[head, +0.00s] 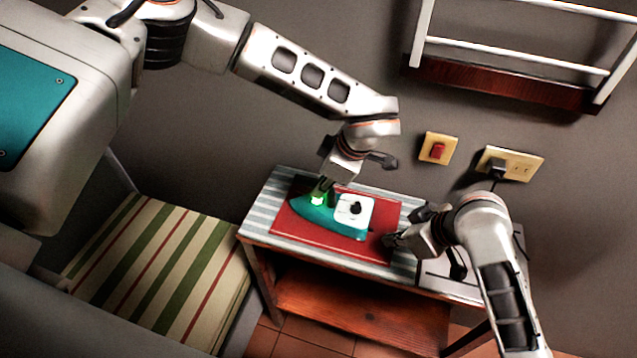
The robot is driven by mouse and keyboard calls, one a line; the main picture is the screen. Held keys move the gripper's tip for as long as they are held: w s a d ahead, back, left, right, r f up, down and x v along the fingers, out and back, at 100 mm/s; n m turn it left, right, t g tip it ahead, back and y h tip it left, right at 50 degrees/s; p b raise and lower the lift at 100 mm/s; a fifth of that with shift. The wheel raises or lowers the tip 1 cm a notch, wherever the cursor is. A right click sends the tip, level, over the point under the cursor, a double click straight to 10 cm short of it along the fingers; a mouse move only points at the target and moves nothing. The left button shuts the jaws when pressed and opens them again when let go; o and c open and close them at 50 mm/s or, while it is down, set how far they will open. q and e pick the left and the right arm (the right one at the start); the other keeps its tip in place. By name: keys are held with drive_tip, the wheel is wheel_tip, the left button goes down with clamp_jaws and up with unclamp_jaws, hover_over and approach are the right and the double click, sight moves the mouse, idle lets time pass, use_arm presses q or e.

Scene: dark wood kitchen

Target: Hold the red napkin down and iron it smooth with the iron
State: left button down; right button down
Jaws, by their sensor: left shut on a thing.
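The red napkin (287,223) lies on the striped top of a small wooden table. The teal and white iron (325,222) rests on the napkin, its pointed end to the left. My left gripper (321,194) reaches down from above and is shut on the iron, near a green glow; its fingertips are partly hidden. My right gripper (392,241) is low at the napkin's right edge, its tips at or just above the cloth. I cannot tell whether it touches the cloth or how far its fingers are apart.
The small table (262,229) has a lower shelf. A striped cushioned seat (160,262) is on the left. A plug with a dark cord sits in the wall socket (522,164), beside a red switch (438,151). A white rack (515,57) hangs above.

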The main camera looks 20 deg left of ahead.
sight(309, 178)
use_arm(q)
drive_tip(key=shift+w+a+r, duration=0.1)
drive_tip(key=shift+a+r, duration=0.05)
drive_tip(key=shift+a, duration=0.75)
drive_tip(key=shift+a, duration=0.1)
drive_tip(key=shift+w+a, duration=0.1)
drive_tip(key=shift+a, duration=0.65)
drive_tip(key=shift+r, duration=2.45)
drive_tip(key=shift+w+a, duration=0.2)
drive_tip(key=shift+w, duration=0.65)
drive_tip(key=shift+w+a, duration=0.25)
drive_tip(key=shift+w, duration=0.55)
drive_tip(key=shift+w+a, duration=0.2)
drive_tip(key=shift+w, duration=0.65)
